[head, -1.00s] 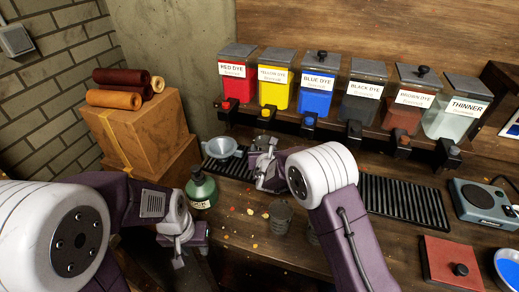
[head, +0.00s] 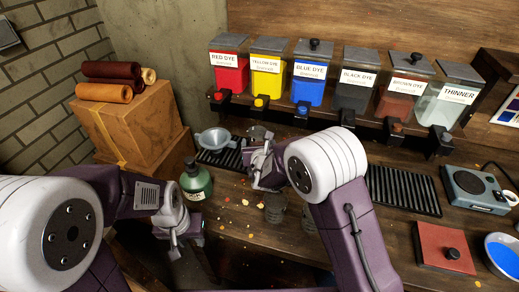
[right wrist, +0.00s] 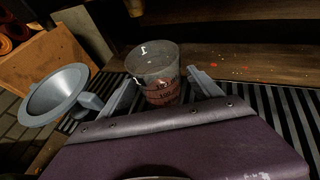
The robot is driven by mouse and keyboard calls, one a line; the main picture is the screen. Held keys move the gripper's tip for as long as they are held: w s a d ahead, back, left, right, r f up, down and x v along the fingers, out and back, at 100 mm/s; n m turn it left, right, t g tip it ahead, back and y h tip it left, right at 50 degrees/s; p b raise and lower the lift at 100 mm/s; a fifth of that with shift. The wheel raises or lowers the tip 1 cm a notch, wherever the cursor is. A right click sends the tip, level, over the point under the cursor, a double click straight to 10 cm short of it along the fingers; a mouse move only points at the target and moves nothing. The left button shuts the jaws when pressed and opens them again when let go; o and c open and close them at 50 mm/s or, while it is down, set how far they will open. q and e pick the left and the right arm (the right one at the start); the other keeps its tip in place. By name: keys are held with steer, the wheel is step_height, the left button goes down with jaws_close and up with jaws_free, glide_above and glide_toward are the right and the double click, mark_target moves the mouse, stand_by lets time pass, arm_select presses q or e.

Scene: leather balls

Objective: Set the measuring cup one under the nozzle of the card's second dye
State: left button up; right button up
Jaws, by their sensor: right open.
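The measuring cup marked 1 (right wrist: 155,68) is clear with red print and stands upright on the dark grille in the right wrist view. In the head view the cup (head: 258,132) shows partly behind my right gripper, below and roughly in line with the yellow dye's nozzle (head: 261,102). My right gripper (right wrist: 163,92) is open, its fingers on either side of the cup's near side; I cannot tell whether they touch it. My left gripper (head: 172,238) is at lower left, away from the cup; its jaws are unclear. I cannot make out a dye card.
Dye containers, including yellow (head: 267,78) and blue (head: 308,84), line the back shelf. A grey funnel (head: 214,138) lies left of the cup, a green bottle (head: 195,182) nearer. Grey cups (head: 275,208) stand in front. A hotplate (head: 477,190) and red lidded box (head: 445,250) are at right.

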steer(key=v, duration=0.7)
steer(key=shift+s+r, duration=0.1)
steer(key=shift+s, duration=0.25)
